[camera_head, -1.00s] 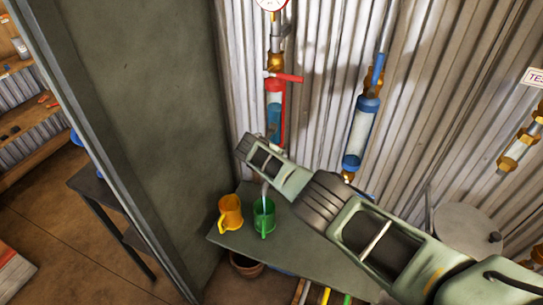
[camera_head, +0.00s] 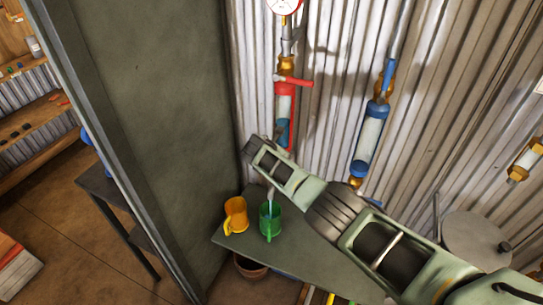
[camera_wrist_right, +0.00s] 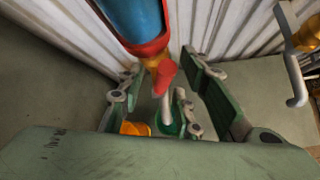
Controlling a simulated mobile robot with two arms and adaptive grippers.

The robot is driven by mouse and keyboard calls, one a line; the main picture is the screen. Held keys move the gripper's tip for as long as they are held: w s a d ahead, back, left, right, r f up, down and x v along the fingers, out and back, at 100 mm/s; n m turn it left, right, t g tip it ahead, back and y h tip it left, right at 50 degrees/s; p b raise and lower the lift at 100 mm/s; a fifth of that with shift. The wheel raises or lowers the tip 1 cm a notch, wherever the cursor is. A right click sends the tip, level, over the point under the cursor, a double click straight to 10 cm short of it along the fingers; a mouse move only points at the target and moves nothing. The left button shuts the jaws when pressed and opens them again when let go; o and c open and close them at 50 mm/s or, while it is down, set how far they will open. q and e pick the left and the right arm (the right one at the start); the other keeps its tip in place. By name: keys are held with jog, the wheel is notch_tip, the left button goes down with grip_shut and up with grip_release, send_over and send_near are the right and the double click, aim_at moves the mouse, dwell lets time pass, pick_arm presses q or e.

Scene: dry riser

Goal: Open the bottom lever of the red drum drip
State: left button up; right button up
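The red drum drip (camera_head: 285,98) hangs on the corrugated wall, a clear tube with red fittings, blue at its lower part. Its upper red lever (camera_head: 298,83) points right. My right arm hides its lower end in the head view. In the right wrist view the bottom red lever (camera_wrist_right: 164,76) hangs below the blue and red drum end (camera_wrist_right: 140,25). My right gripper (camera_wrist_right: 160,70) is open, with a finger on each side of this lever; I cannot tell whether either touches it. A thin pale spout or stream (camera_wrist_right: 166,110) runs down below it toward the green mug (camera_head: 270,222). My left gripper is not in view.
A yellow mug (camera_head: 236,214) stands beside the green one on the grey table (camera_head: 300,250). A blue drum drip (camera_head: 368,140) hangs to the right. A dark partition (camera_head: 150,120) stands close on the left. A grey round lid (camera_head: 475,238) is at right.

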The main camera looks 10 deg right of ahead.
jog(key=v, duration=1.1)
jog(key=shift+r, duration=0.15)
jog(key=shift+s, duration=0.1)
dwell(0.3)
